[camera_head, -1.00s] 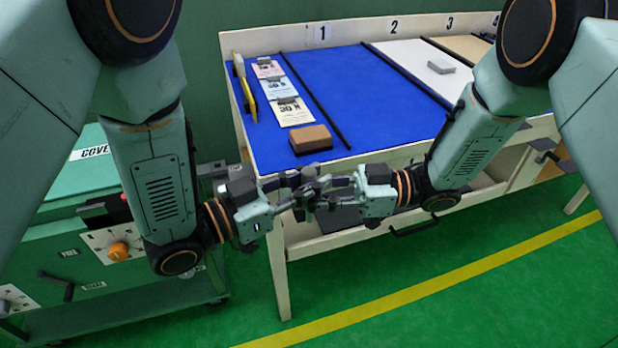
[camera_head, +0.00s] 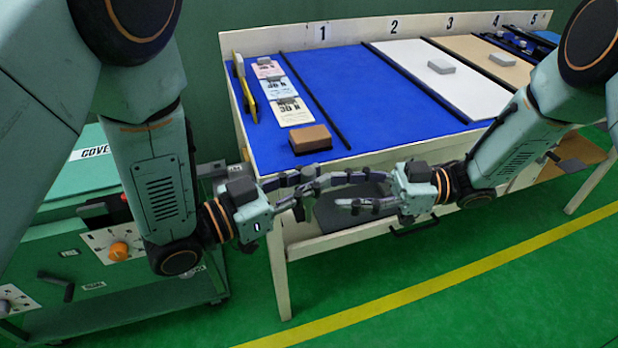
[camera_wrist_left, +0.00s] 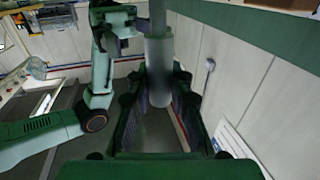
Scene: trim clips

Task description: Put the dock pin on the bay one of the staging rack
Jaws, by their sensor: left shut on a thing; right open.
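The dock pin (camera_wrist_left: 158,72) appears to be the grey cylinder upright between my left gripper's fingers in the left wrist view. My left gripper (camera_head: 306,192) is shut on it, in front of the rack's front edge. The staging rack (camera_head: 400,146) is a pale table with numbered bays. Bay one (camera_head: 375,95) is the blue surface under number 1, with bare room between two black strips.
A brown block (camera_head: 310,139), several cards (camera_head: 284,87) and a yellow tool (camera_head: 246,88) lie at the rack's left side. A grey block (camera_head: 441,66) lies on white bay two. A green cart (camera_head: 110,250) stands at left. A yellow line (camera_head: 440,282) crosses the floor.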

